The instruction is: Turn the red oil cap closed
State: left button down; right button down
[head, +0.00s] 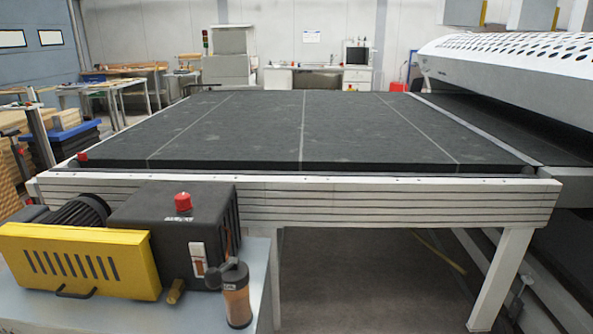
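The red oil cap (183,202) sits upright on top of a dark box-shaped pump unit (140,213) at the lower left of the head view. A small pale label lies on the box just in front of the cap. From here I cannot tell whether the cap is fully turned down. Neither of my grippers shows in the head view, and nothing touches the cap.
A yellow slotted cover (80,260) and a motor (80,210) adjoin the box. A large dark conveyor table (300,130) lies behind. The space above the cap is clear.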

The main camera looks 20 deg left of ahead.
aim_at(183, 202)
jog(key=k+u, duration=0.1)
jog(key=u, duration=0.4)
jog(key=k+u, duration=0.15)
jog(key=u, duration=0.3)
jog(key=k+j+u, duration=0.1)
jog(key=u, duration=0.4)
